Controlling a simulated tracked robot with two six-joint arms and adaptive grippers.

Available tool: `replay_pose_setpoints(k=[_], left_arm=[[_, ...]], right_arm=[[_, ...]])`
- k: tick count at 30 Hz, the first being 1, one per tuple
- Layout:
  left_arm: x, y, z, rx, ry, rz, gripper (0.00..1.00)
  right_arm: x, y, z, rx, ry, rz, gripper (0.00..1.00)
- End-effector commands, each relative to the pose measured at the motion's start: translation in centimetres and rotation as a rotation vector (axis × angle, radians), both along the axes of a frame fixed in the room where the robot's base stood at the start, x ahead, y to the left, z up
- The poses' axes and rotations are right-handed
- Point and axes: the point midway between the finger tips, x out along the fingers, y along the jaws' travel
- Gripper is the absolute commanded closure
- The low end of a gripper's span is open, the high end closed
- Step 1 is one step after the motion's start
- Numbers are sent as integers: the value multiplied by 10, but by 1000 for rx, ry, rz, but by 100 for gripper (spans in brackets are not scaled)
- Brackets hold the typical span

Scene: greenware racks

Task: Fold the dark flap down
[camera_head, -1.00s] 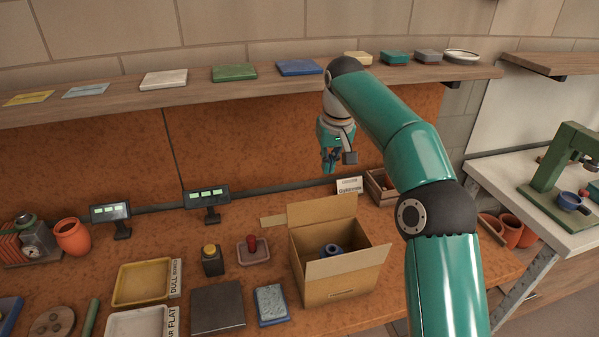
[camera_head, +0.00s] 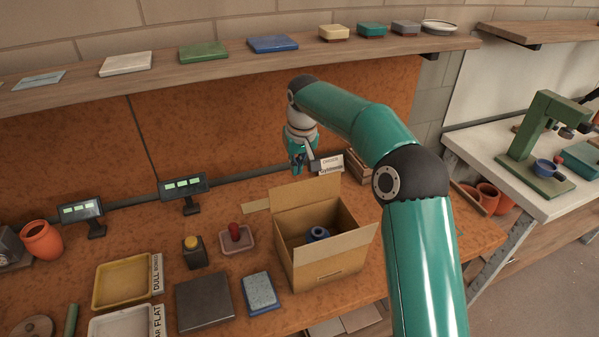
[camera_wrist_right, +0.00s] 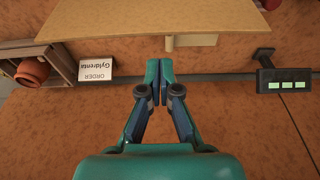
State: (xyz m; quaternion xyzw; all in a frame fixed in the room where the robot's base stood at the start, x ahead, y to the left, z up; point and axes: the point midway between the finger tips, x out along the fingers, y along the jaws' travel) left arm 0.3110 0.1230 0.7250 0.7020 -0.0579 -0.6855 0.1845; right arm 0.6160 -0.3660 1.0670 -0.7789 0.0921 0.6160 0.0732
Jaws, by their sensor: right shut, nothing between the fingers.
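An open cardboard box (camera_head: 318,265) stands on the bench. Its back flap (camera_head: 305,197) stands up, its front flap (camera_head: 335,246) leans outward, and a side flap (camera_head: 256,206) sticks out left. I cannot tell which flap is the dark one. My right gripper (camera_head: 298,166) is behind the box, above the back flap's top edge. In the wrist view the right gripper (camera_wrist_right: 160,70) is shut and empty, just short of a cardboard panel (camera_wrist_right: 140,20). Contact cannot be told. My left gripper is out of view.
An order card (camera_head: 331,163) and a wooden crate (camera_head: 357,166) stand behind the box. A display (camera_head: 183,187) stands left of the gripper. A blue-edged sponge block (camera_head: 260,291), a dark slab (camera_head: 204,302) and a yellow tray (camera_head: 122,281) lie left. A shelf (camera_head: 230,55) runs above.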

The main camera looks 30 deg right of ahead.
Motion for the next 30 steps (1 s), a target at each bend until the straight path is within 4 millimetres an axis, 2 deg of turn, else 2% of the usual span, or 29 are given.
replay_pose_setpoints(k=[3, 10, 23, 30], left_arm=[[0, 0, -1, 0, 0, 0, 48], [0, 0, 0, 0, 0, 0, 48], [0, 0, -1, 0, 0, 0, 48], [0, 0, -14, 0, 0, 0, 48]], right_arm=[[-13, 3, 1, 0, 2, 0, 100], [-25, 5, 2, 1, 2, -1, 100], [-26, 9, 2, 0, 2, 1, 100], [-24, 16, -1, -8, -29, 16, 100]])
